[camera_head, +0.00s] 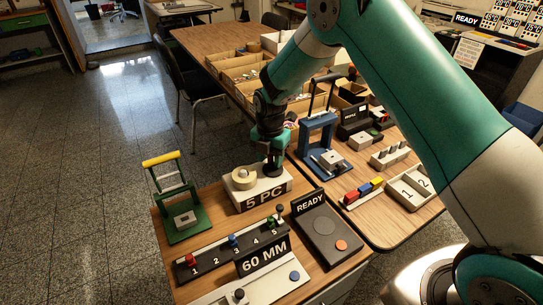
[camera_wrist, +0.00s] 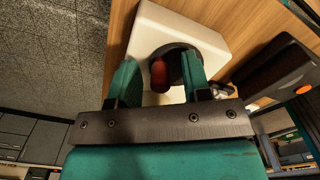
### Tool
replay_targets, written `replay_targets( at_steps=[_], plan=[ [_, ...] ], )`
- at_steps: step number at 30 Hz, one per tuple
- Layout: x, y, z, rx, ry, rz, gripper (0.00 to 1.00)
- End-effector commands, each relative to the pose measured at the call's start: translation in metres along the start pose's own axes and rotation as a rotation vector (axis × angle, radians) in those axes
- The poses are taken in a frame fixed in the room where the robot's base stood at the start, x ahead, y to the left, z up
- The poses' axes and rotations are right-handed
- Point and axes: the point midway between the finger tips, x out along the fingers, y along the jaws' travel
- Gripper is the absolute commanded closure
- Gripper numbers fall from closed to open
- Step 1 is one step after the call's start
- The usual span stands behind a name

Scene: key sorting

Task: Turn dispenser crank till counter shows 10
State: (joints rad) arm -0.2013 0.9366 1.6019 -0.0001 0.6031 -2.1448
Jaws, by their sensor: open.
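The dispenser (camera_head: 262,193) is a cream box on the near table. Its front counter (camera_head: 266,194) reads "5 PC", and a pale roll-like ring sits on top at the left. My gripper (camera_head: 273,171) points down at the right part of its top. In the wrist view, the dispenser body (camera_wrist: 208,40) is below my gripper (camera_wrist: 160,75). The crank shows as a red knob (camera_wrist: 158,74) on a black round disc (camera_wrist: 172,52). The open fingers stand either side of the knob, with visible gaps. The head view hides the crank behind my gripper.
A green press (camera_head: 178,205) with a yellow handle stands left. A numbered slider rail with a "60 MM" sign (camera_head: 264,256) is in front. A black "READY" box (camera_head: 322,236) lies right. A blue press (camera_head: 318,140) stands behind on the other table.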

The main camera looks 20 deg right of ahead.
Motion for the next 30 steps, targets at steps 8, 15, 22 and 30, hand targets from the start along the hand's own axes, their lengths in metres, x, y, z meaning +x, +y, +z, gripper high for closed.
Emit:
replay_targets(
  at_steps=[8, 15, 22, 30],
  plan=[
    [-0.0004, -0.0001, 0.0002, 0.0, 0.0, 0.0, 0.92],
    [-0.0007, -0.0014, 0.0018, 0.006, -0.001, 0.0, 1.0],
    [-0.0009, -0.0013, 0.0017, 0.066, -0.001, 0.0, 1.0],
    [-0.0012, -0.0039, 0.0038, 0.256, -0.001, 0.001, 1.0]
  ],
)
